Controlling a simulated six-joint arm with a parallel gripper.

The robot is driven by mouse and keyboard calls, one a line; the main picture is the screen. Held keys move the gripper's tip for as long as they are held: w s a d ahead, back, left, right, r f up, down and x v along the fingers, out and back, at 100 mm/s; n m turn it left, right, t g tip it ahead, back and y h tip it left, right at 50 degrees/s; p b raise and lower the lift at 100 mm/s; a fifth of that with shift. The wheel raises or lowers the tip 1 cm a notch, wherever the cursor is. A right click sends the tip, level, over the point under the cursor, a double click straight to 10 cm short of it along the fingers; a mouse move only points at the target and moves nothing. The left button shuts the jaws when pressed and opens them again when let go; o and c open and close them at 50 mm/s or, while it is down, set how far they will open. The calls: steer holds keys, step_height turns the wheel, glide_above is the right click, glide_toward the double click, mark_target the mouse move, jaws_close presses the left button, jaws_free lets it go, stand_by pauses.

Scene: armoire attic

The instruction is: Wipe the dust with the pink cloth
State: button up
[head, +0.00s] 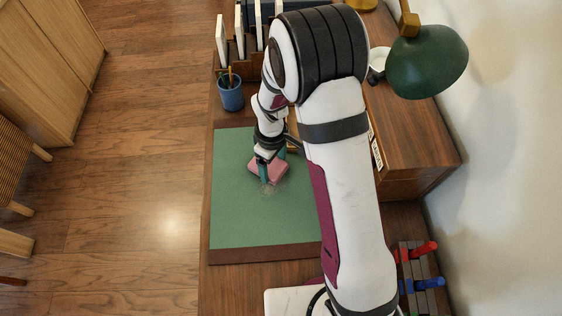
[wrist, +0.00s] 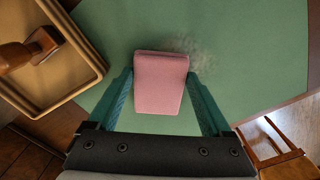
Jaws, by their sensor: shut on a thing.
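The pink cloth (head: 268,168) is a thick folded block on the green desk mat (head: 235,220). My gripper (head: 271,172) is shut on it, one finger at each side. In the wrist view the cloth (wrist: 160,82) sits between the teal fingers of my gripper (wrist: 160,100). A pale grey patch of dust (wrist: 190,55) lies on the mat, touching or just beside the cloth's far edge. The dust (head: 272,190) also shows faintly in the head view. Whether the cloth presses on the mat is hard to tell.
A tan tray (wrist: 95,85) with a wooden-handled tool (wrist: 25,55) lies beside the mat. A blue pen cup (head: 230,94), a book rack (head: 235,55) and a green lamp (head: 428,62) stand around the desk. The front-left of the mat is clear.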

mark_target(263, 186)
steer(key=a, duration=0.3)
steer(key=shift+f, duration=0.1)
steer(key=shift+s+d, duration=0.1)
steer(key=shift+s, duration=0.95)
steer(key=shift+d, duration=3.6)
steer(key=shift+s, duration=1)
steer(key=shift+a, duration=1.85)
steer(key=shift+w+a, duration=0.1)
steer(key=shift+a, duration=1.75)
